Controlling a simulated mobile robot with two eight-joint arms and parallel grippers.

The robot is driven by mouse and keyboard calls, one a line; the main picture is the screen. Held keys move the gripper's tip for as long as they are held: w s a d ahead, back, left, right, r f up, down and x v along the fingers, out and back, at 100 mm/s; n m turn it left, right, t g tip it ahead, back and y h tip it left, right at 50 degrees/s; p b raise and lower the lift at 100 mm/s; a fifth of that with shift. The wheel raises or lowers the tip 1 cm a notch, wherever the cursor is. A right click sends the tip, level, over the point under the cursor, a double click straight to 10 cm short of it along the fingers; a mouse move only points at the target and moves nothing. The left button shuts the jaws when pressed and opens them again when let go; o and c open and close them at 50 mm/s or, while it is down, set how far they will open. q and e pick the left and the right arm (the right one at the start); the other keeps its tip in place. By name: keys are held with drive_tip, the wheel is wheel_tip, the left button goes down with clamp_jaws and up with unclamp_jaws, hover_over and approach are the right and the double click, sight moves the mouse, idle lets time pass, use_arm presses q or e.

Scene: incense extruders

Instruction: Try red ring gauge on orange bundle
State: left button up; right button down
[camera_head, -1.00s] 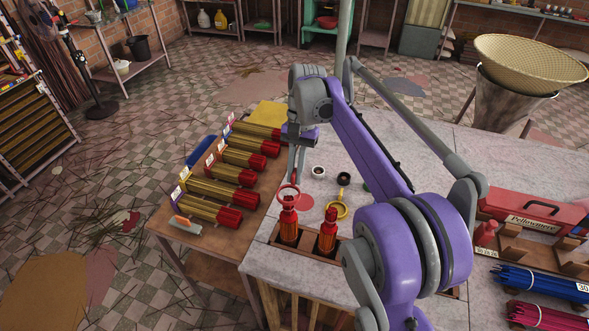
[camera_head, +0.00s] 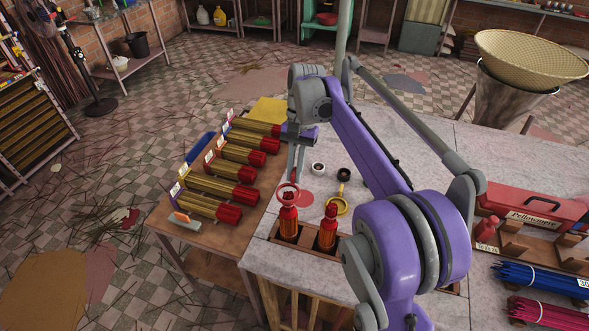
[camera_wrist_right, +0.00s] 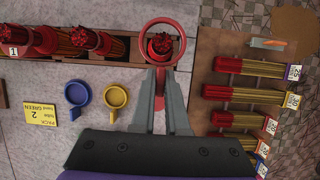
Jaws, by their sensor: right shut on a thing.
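The red ring gauge (camera_head: 288,188) is held by its handle in my right gripper (camera_wrist_right: 160,98), whose fingers are shut on it. The gripper also shows in the head view (camera_head: 296,172). In the wrist view the red ring (camera_wrist_right: 145,43) outlines the bundle's tips (camera_wrist_right: 162,45) from above. I cannot tell whether the ring touches the bundle or how far down it sits. My left gripper is out of view.
A yellow ring gauge (camera_wrist_right: 115,96) and a blue one (camera_wrist_right: 77,94) lie on the bench beside the gripper. Several red-ended bundles lie on the wooden side table (camera_head: 183,250).

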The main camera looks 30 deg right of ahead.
sight(293, 173)
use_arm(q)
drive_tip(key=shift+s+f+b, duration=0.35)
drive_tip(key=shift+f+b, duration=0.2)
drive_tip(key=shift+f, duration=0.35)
use_arm(e)
drive_tip(key=shift+f, duration=1.4)
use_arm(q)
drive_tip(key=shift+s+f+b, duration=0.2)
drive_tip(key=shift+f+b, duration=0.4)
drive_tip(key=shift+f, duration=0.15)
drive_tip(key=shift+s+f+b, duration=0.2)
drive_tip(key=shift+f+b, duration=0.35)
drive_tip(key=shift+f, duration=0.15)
use_arm(e)
drive_tip(key=shift+f, duration=2.25)
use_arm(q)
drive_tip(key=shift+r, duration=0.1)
use_arm(e)
drive_tip(key=shift+r, duration=0.15)
drive_tip(key=shift+r+p, duration=1.55)
drive_tip(key=shift+r, duration=1.15)
drive_tip(key=shift+r+p, duration=1.3)
drive_tip(key=shift+r, duration=1.45)
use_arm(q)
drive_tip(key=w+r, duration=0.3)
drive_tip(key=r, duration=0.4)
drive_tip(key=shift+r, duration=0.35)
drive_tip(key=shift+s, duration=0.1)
